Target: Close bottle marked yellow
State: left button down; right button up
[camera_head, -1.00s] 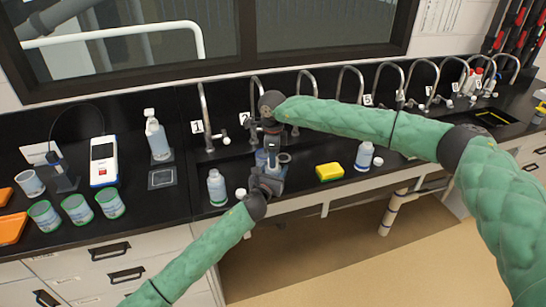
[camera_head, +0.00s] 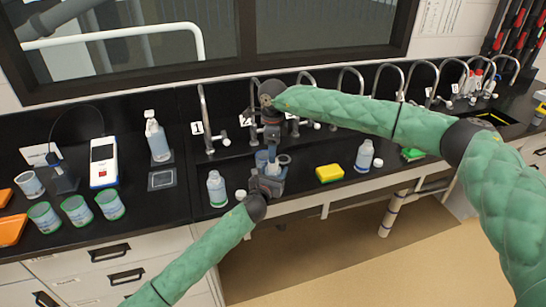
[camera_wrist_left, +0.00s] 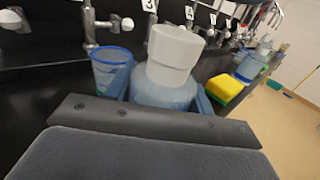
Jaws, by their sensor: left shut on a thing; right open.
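My left gripper (camera_head: 268,172) is shut on a bottle at the sink's front edge. In the left wrist view the bottle (camera_wrist_left: 165,92) is translucent with bluish contents, between the blue fingers (camera_wrist_left: 160,92). A wide white cap (camera_wrist_left: 174,50) sits on its top; I cannot tell how tight it is. No yellow mark shows on it. My right gripper (camera_head: 272,145) is open and points down just above the held bottle, which is mostly hidden in the head view.
A bottle (camera_head: 216,188) stands at left with a loose white cap (camera_head: 240,195) beside it. Another bottle (camera_head: 364,157) and cap (camera_head: 378,162) stand right of a yellow sponge (camera_head: 329,172). Numbered taps line the back. Several cups stand at far left.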

notch_tip(320, 180, up, 8)
dwell(0.4)
pick_arm(q)
jog(key=shift+c, duration=2.4)
grip_release()
jog(key=shift+s, duration=0.1)
jog(key=shift+s+a+f, duration=0.1)
jog(key=shift+s+a, duration=0.05)
jog(key=shift+s, duration=0.05)
jog(key=b+v, duration=0.2)
jog(key=v, duration=0.4)
jog(key=shift+s+a+b, duration=0.15)
jog(key=shift+s+b, duration=0.15)
jog(key=shift+s, duration=0.25)
pick_arm(e)
jog(key=shift+f, duration=1.3)
